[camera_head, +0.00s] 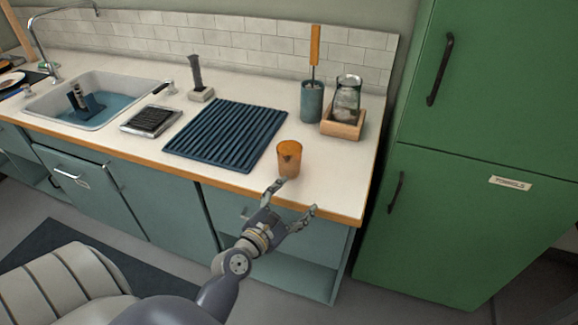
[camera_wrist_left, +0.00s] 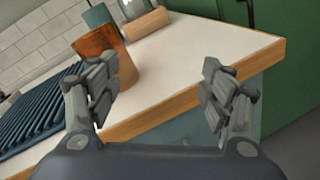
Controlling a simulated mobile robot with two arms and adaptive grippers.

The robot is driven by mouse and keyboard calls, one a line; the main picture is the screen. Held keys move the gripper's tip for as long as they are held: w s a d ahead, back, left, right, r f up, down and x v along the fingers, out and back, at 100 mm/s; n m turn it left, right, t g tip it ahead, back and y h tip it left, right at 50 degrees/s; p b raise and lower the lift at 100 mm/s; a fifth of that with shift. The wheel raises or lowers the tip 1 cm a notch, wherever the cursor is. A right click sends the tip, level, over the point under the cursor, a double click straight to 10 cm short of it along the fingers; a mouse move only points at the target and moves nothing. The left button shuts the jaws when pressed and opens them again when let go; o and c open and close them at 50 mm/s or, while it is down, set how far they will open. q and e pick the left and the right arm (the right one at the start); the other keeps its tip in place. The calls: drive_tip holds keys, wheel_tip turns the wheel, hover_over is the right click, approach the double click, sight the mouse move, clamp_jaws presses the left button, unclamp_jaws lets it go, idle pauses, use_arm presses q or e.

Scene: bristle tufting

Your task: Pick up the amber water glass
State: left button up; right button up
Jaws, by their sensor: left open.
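The amber water glass (camera_head: 289,158) stands upright on the white counter, right of the blue ribbed mat and near the front edge. In the left wrist view the glass (camera_wrist_left: 104,50) shows beyond the left-hand finger, which overlaps its lower left part. My left gripper (camera_head: 291,202) is open and empty at the counter's front edge, just in front of the glass. In the left wrist view the gap between the fingers (camera_wrist_left: 160,95) holds only counter edge and cabinet front. My right gripper is in neither view.
The blue ribbed mat (camera_head: 227,134) lies left of the glass. Behind it stand a blue-grey cup with an orange-handled tool (camera_head: 312,102) and a glass jar in a wooden box (camera_head: 344,128). A green cabinet (camera_head: 466,200) rises at right. The counter right of the glass is clear.

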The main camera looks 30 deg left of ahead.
sight(284, 167)
use_arm(q)
drive_tip(key=w+a+n+y, duration=0.1)
drive_tip(key=a+n, duration=0.1)
drive_tip(key=w+a+n+y, duration=0.1)
drive_tip(key=w+a+n, duration=0.1)
drive_tip(key=a+n, duration=0.1)
drive_tip(key=w+a+r+n+y, duration=0.1)
drive_tip(key=w+a+n+y, duration=0.1)
drive_tip(key=n, duration=0.1)
drive_tip(key=shift+a+t, duration=0.2)
drive_tip(key=shift+t, duration=0.1)
drive_tip(key=x, duration=0.6)
drive_tip(key=shift+d, duration=0.25)
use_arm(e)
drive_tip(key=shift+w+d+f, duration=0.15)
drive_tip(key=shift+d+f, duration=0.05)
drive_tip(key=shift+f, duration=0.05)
use_arm(q)
drive_tip(key=shift+c, duration=0.5)
drive_tip(key=c, duration=1.3)
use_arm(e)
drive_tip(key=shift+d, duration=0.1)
